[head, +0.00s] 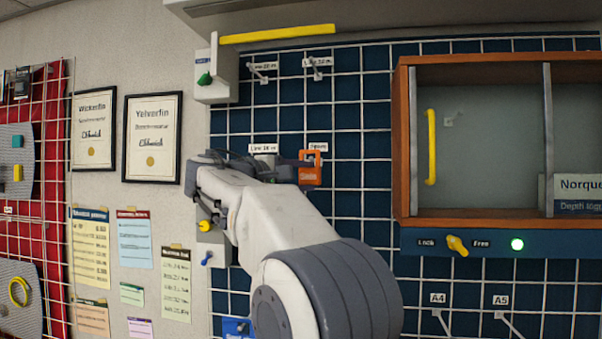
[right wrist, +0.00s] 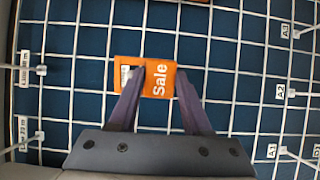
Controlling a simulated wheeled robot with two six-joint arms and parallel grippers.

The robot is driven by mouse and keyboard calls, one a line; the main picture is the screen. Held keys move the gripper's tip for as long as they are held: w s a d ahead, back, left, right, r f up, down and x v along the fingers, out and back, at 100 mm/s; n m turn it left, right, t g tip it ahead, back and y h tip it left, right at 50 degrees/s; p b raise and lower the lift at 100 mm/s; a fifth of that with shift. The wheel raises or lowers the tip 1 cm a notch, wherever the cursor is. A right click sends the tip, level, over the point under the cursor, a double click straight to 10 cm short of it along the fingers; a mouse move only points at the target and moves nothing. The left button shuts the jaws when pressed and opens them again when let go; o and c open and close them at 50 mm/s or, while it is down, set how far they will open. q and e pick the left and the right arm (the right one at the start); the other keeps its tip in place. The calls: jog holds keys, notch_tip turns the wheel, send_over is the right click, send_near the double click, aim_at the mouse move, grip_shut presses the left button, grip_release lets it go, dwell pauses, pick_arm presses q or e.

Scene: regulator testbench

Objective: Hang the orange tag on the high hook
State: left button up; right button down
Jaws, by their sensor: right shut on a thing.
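The orange tag (head: 309,176), marked "Sale", is held in front of the blue grid panel. My right gripper (head: 296,171) is shut on it. In the right wrist view the tag (right wrist: 158,77) sits between the two fingertips (right wrist: 157,90), with its lettering sideways and a cut-out at its left. Two small hooks, one on the left (head: 261,76) and one on the right (head: 317,72), sit high on the panel above the tag, each by a white label. I cannot tell which is the high hook. My left gripper is not in view.
A wooden-framed cabinet (head: 403,150) with a yellow handle (head: 431,147) stands to the right, above a Lock/Free knob (head: 457,245) and a green light (head: 517,244). A yellow bar (head: 277,34) runs above the panel. Hooks labelled A4 (head: 441,322) and A5 (head: 509,326) are lower right.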

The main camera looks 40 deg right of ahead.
aim_at(303, 179)
jog(key=shift+w+d+p, duration=0.35)
jog(key=shift+w+d, duration=0.15)
jog(key=shift+d, duration=0.15)
jog(key=shift+w+d+f, duration=0.35)
jog(key=shift+w+d, duration=0.05)
jog(key=shift+d, duration=0.1)
jog(key=shift+c, duration=1.3)
grip_release()
